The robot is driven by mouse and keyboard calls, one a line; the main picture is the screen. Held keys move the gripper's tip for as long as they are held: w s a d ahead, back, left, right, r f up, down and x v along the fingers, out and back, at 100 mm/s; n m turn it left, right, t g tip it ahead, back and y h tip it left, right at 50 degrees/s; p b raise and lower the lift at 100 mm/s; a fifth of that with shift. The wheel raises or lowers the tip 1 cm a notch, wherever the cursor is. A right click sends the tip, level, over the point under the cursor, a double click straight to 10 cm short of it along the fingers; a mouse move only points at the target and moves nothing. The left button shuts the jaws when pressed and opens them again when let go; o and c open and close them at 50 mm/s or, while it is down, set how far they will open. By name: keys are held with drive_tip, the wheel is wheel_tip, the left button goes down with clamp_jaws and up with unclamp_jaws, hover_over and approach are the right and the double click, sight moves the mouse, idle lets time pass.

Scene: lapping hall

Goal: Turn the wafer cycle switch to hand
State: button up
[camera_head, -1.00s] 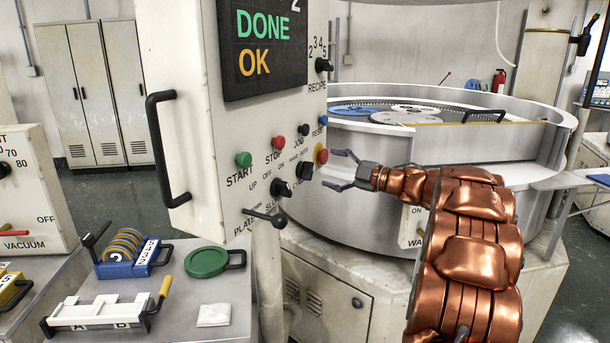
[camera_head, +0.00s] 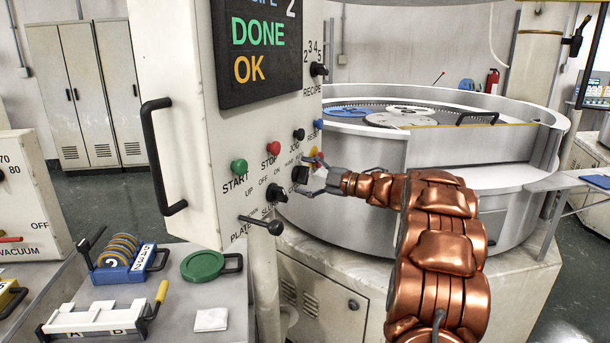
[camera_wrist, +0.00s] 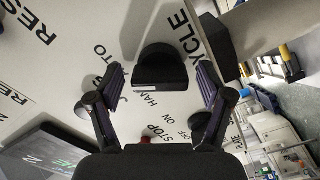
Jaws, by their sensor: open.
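The wafer cycle switch is a black knob (camera_head: 299,176) on the cream control panel, with its CYCLE lettering partly hidden by my gripper in the head view. In the wrist view the black knob (camera_wrist: 160,70) sits between my two fingers, with CYCLE lettering on one side and part of HAND lettering on the other. My gripper (camera_head: 312,176) is open at the panel face, its fingers on either side of the knob. In the wrist view my gripper (camera_wrist: 160,82) shows a gap between each finger and the knob. Which position the knob points to is not clear.
The black slurry knob (camera_head: 276,195) and a platen lever (camera_head: 262,223) are to the lower left. The red stop button (camera_head: 273,149) and black jog button (camera_head: 299,135) are above. The round lapping machine (camera_head: 440,150) stands behind.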

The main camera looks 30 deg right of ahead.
drive_tip(key=shift+c, duration=0.2)
drive_tip(key=c, duration=1.1)
drive_tip(key=shift+f, duration=0.1)
